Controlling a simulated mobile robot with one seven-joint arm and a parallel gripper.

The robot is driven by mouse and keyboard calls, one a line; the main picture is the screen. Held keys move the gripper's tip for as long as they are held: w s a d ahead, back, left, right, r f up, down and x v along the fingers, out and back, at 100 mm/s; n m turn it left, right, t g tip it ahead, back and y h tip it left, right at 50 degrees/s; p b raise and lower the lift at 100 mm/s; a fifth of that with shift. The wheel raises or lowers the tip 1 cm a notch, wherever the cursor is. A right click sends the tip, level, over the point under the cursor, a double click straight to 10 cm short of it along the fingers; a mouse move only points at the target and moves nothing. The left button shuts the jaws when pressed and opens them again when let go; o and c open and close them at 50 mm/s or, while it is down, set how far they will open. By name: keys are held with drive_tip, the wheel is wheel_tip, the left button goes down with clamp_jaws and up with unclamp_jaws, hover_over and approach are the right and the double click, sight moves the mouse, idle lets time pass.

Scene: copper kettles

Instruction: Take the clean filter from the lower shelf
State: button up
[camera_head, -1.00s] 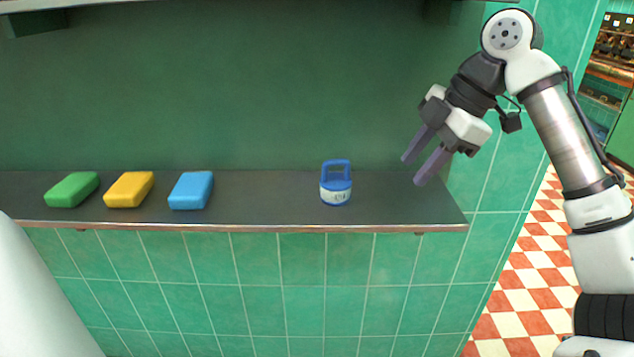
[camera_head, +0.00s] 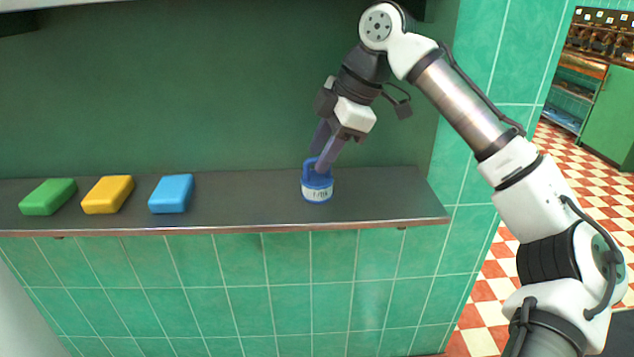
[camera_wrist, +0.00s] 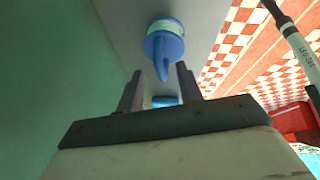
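The filter (camera_head: 317,190) is a small blue canister with a white label band and a blue loop handle. It stands upright on the grey shelf (camera_head: 400,205), right of the middle. My gripper (camera_head: 318,161) is at its handle, pointing down and slightly left, and a finger hides part of the handle. In the wrist view the filter (camera_wrist: 163,40) lies beyond the fingertips, with its handle pointing back toward the gap between them. The two fingers of my gripper (camera_wrist: 160,78) are apart, with nothing clamped. I cannot tell whether a finger touches the handle.
A green sponge (camera_head: 48,196), a yellow sponge (camera_head: 108,194) and a blue sponge (camera_head: 171,193) lie on the shelf's left part. The shelf between the blue sponge and the filter is clear. A dark green wall stands behind, and a tiled wall (camera_head: 260,290) lies below.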

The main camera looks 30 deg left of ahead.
drive_tip(key=shift+f, duration=0.5)
drive_tip(key=shift+c, duration=0.2)
clamp_jaws()
drive_tip(key=shift+r, duration=0.2)
